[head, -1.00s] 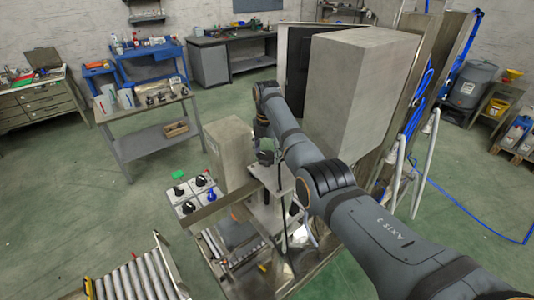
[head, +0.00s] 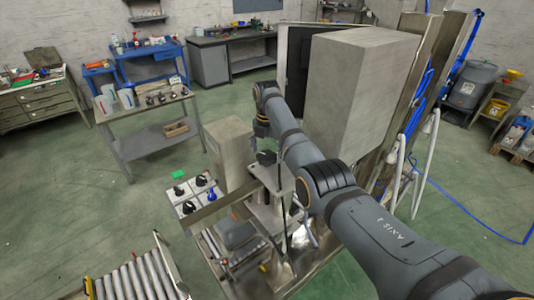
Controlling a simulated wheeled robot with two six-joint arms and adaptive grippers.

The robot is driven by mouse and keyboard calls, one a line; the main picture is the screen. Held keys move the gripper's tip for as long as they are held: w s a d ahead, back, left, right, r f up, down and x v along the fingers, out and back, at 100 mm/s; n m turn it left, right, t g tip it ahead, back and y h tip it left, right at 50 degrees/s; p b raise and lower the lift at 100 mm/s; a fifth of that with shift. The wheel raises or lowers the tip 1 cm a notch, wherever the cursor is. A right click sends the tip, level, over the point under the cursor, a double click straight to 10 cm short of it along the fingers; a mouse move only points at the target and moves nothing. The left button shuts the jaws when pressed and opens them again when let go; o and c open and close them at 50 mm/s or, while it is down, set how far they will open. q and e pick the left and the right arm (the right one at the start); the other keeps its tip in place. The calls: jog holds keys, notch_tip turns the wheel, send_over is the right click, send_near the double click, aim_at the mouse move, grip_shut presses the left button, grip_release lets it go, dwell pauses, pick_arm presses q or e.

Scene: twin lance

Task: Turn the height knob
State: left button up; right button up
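A control panel (head: 188,208) with several black knobs and one blue knob (head: 211,194) stands left of the metal machine. I cannot tell which knob is the height knob. My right arm comes in from the lower right, and its wrist points down over the machine's post. My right gripper (head: 265,150) is small and dark at the post's top, near a dark part there. Its fingers are too unclear to judge. My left gripper is not in view.
A large grey box-shaped housing (head: 358,95) stands right of my wrist. A smaller grey box (head: 230,150) stands behind the panel. A roller conveyor (head: 135,280) is at the lower left. Green floor (head: 75,200) is clear on the left.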

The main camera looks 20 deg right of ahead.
aim_at(267, 155)
jog(key=shift+r, duration=0.15)
notch_tip(267, 155, up, 12)
dwell(0.5)
